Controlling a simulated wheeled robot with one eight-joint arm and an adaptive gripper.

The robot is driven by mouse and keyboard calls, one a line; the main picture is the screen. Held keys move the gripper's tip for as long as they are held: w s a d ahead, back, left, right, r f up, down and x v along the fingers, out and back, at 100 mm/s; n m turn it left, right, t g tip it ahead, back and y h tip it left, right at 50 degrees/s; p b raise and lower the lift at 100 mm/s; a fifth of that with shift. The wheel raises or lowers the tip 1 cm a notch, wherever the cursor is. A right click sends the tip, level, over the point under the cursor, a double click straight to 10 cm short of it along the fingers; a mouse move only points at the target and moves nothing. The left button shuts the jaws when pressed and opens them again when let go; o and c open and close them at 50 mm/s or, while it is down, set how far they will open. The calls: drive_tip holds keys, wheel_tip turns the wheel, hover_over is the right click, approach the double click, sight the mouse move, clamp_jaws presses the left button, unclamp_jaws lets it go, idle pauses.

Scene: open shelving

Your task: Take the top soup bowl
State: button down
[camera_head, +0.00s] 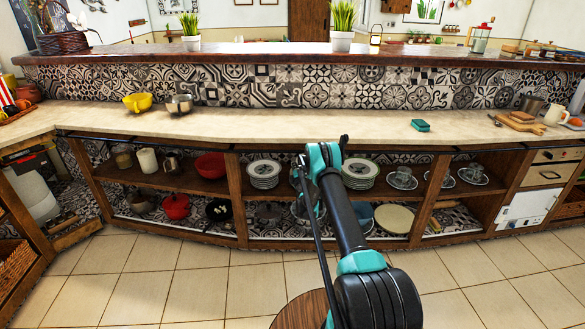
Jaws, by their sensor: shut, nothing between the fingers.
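Two stacks of white round dishes stand on the upper shelf under the counter. The left stack (264,176) is in full view. The right stack (362,173) stands just right of my arm, which covers part of its left side. Both look like shallow plates or bowls; I cannot tell at this size which are the soup bowls. My arm reaches up from the lower right to a teal joint in front of the shelf, between the two stacks. I cannot make out my gripper's fingers, and no dish is seen held.
Glass cups on saucers (403,179) stand right of the right stack. A red bowl (210,165) is on the shelf to the left. Upright dividers (236,200) split the shelving. A round wooden top (300,312) is below my arm. The tiled floor in front is mostly clear.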

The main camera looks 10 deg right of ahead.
drive_tip(key=shift+s+d, duration=0.15)
drive_tip(key=shift+d, duration=0.25)
drive_tip(key=shift+s+d, duration=0.25)
drive_tip(key=shift+d, duration=0.6)
drive_tip(key=shift+s+d, duration=0.2)
drive_tip(key=shift+d, duration=0.7)
drive_tip(key=shift+s+d, duration=0.25)
drive_tip(key=shift+d, duration=0.6)
